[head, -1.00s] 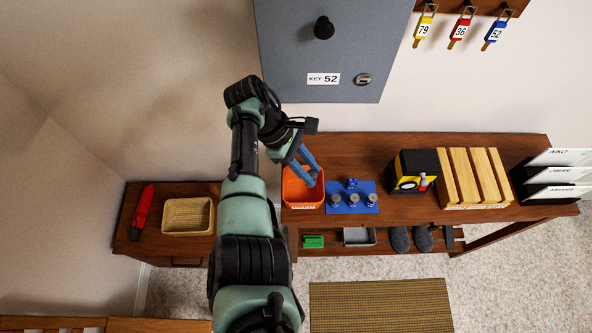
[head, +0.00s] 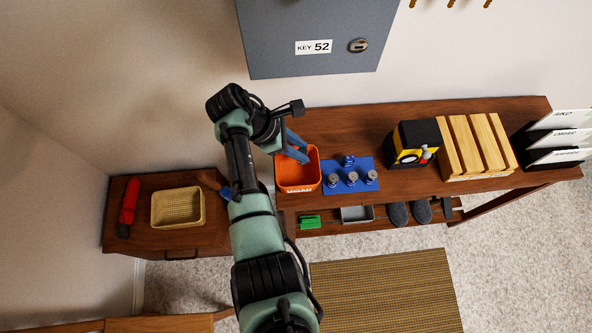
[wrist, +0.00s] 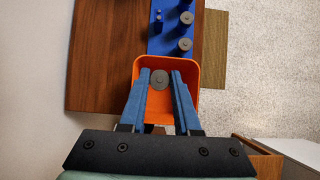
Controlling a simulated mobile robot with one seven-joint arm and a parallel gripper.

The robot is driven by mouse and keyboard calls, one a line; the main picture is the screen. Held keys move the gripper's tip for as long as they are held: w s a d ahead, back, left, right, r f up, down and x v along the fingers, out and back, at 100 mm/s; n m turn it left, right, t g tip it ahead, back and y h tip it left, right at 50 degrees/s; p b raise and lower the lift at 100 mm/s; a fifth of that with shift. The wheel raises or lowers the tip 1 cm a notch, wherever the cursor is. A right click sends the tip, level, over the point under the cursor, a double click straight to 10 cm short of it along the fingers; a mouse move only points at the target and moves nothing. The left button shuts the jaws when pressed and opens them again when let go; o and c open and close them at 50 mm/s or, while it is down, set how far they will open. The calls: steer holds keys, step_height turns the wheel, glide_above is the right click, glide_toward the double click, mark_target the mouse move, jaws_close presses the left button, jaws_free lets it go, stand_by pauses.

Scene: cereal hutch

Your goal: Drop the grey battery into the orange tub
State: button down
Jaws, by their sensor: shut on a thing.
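My gripper (head: 305,159) has blue fingers and is over the orange tub (head: 297,187), with its tips within the tub's outline in the head view. In the wrist view the gripper (wrist: 160,76) is shut on the grey battery (wrist: 159,80), seen end-on as a grey disc between the fingertips. The orange tub (wrist: 190,68) lies around and behind the fingers there. I cannot tell how far the tips are above the tub's floor. The battery is not clear in the head view.
Right beside the tub is a blue holder (head: 362,163) with several upright grey-topped cylinders. Further right are a black-and-yellow box (head: 415,145) and a wooden slatted rack (head: 474,150). A wicker basket (head: 177,222) and red torch-like object (head: 129,207) sit on the lower left cabinet.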

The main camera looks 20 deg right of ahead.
steer(key=shift+f+b, duration=0.4)
steer(key=shift+f, duration=0.3)
steer(key=c, duration=0.5)
jaws_free()
steer(key=shift+c, duration=0.2)
steer(key=v, duration=1.3)
steer(key=shift+b, duration=0.35)
steer(key=shift+d, duration=0.1)
